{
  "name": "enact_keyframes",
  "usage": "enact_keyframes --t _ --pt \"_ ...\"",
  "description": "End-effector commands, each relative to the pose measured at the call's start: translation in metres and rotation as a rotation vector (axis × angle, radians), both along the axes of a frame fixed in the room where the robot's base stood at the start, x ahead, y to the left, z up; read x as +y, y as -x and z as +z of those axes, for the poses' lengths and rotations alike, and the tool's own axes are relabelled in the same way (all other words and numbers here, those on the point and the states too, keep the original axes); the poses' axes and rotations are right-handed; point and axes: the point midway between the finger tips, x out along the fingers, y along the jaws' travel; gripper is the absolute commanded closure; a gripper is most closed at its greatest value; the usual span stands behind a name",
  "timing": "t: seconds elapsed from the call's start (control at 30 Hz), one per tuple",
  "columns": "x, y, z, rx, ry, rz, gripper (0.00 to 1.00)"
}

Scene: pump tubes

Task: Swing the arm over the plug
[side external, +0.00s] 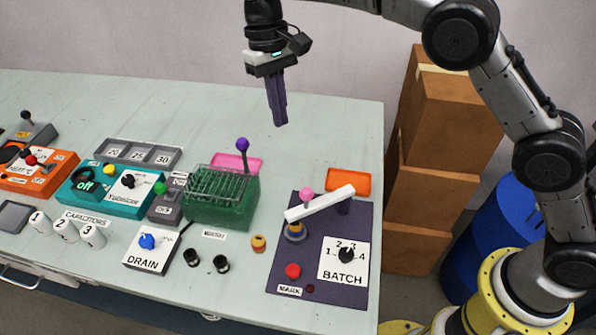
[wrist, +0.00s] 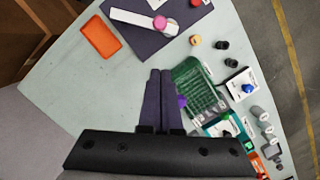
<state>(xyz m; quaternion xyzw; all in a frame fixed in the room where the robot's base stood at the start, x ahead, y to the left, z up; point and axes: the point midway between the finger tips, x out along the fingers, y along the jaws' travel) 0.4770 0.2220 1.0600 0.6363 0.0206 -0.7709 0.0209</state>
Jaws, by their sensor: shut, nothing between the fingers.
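A white swing arm (side external: 322,203) with a pink knob (side external: 307,196) near its left end sits raised on a post on the dark purple BATCH panel (side external: 330,277). A blue and yellow plug-like piece (side external: 295,231) stands in a grey ring seat below the arm's left end. In the wrist view, the white arm (wrist: 140,22) and pink knob (wrist: 160,22) show at the top; I cannot make out the seated piece there. My gripper (side external: 281,124) is shut and empty, high above the back of the table. Its fingers also show in the wrist view (wrist: 160,72).
A green rack (side external: 222,205) with a tall purple-knobbed lever (side external: 242,145) stands left of the panel. A loose yellow piece (side external: 258,243) and two black pieces (side external: 221,264) lie nearby. An orange tray (side external: 348,181) is behind the panel. The table's back is clear.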

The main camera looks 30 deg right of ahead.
Motion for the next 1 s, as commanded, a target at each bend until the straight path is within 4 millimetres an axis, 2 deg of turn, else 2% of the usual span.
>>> enact_keyframes --t 0.1,0.33,0.73,1.0 --pt "-0.004 -0.007 -0.014 0.013 0.005 -0.010 1.00" --pt "-0.006 -0.003 -0.036 0.019 0.007 -0.011 1.00" --pt "-0.007 0.014 -0.113 0.019 0.007 -0.010 1.00" --pt "-0.007 0.042 -0.125 0.017 0.006 -0.009 1.00"
